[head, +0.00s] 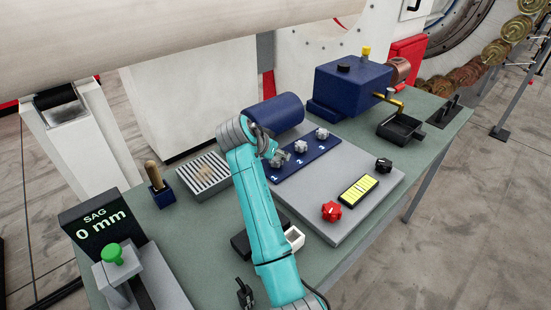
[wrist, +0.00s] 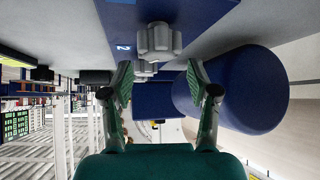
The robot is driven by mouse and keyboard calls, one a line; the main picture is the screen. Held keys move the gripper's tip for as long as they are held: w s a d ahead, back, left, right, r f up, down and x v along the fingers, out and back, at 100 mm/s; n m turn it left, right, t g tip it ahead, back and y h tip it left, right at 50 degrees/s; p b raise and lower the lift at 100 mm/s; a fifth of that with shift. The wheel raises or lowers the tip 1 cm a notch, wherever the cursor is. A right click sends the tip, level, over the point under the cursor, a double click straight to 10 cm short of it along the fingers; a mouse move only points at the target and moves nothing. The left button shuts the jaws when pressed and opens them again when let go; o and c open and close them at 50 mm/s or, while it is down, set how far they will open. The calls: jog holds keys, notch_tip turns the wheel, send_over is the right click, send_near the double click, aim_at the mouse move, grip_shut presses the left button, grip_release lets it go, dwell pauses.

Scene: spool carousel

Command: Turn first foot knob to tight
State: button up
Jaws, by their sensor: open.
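Three grey lobed knobs sit in a row on a blue strip (head: 310,155) marked 1, 2 and 3. The first foot knob (head: 281,158) is the nearest one, beside the 1. My gripper (head: 270,150) is beside it at the strip's near end and partly hides it. In the wrist view my gripper (wrist: 158,76) is open, with empty space between the fingertips. I see no contact. A smaller knob (wrist: 145,67) shows behind it. The first knob's setting cannot be read.
A dark blue cylinder (head: 275,113) lies close behind the strip and fills the right of the wrist view (wrist: 230,90). A red knob (head: 332,211), a black knob (head: 383,165) and a yellow gauge (head: 358,190) are on the grey plate. A display (head: 100,218) reads SAG 0 mm.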

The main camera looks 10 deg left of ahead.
aim_at(275, 158)
notch_tip(275, 158, up, 7)
jog(key=shift+r, duration=0.15)
dwell(0.4)
